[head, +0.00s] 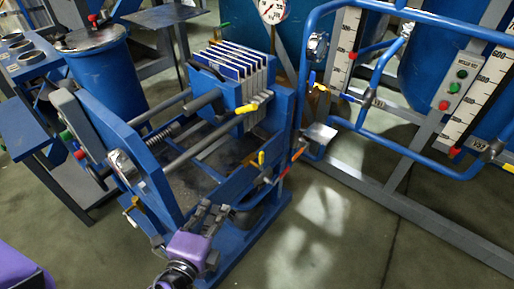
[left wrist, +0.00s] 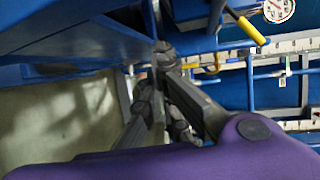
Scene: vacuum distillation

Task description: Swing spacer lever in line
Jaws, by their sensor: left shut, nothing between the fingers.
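The blue filter press (head: 185,150) stands left of centre in the head view, with a pack of pale plates (head: 240,70) at its far end. Yellow-handled levers show on its near side: an upper one (head: 247,107) by the plates and a lower one (head: 261,158). Neither is labelled, so I cannot tell which is the spacer lever. A yellow handle (left wrist: 252,30) also shows in the left wrist view. My left gripper (head: 214,212), with a purple wrist, is shut and empty at the press's near side, below the lower lever. Its fingers (left wrist: 163,52) meet beside blue metal. My right gripper is out of view.
A blue tubular frame (head: 303,90) with white scales (head: 342,45) stands to the right. A blue drum (head: 105,75) stands behind the press on the left. A round gauge (head: 272,10) is at the top. The floor (head: 330,225) right of the press is clear.

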